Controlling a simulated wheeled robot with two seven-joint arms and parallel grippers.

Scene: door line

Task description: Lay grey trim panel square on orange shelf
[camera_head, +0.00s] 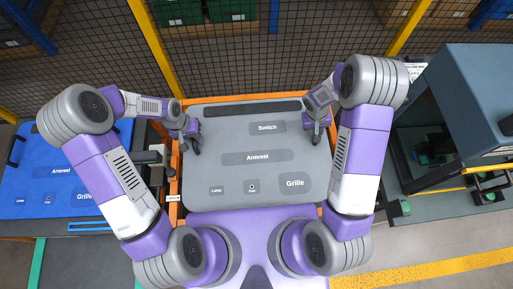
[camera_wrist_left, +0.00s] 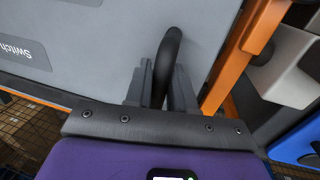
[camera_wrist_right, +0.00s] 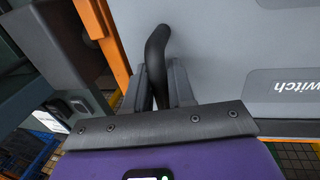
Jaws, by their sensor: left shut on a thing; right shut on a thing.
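The grey trim panel (camera_head: 225,140) spans the middle of the head view, face up, with labels such as Switch, Armrest and Grille. The orange shelf (camera_head: 174,185) shows as bars along the panel's edges; most of it is hidden beneath. I cannot tell whether the panel touches it. My left gripper (camera_head: 193,142) is shut on a black handle (camera_wrist_left: 168,60) at the panel's left side. My right gripper (camera_head: 317,130) is shut on the black handle (camera_wrist_right: 155,60) at its right side. Orange bars also show beside the panel in the left wrist view (camera_wrist_left: 240,55) and right wrist view (camera_wrist_right: 106,40).
A blue panel (camera_head: 30,185) with similar labels lies on a stand at the left. A dark machine (camera_head: 465,100) stands close at the right. A mesh fence (camera_head: 330,45) with yellow posts runs behind. Open floor with a yellow stripe (camera_head: 430,270) shows at lower right.

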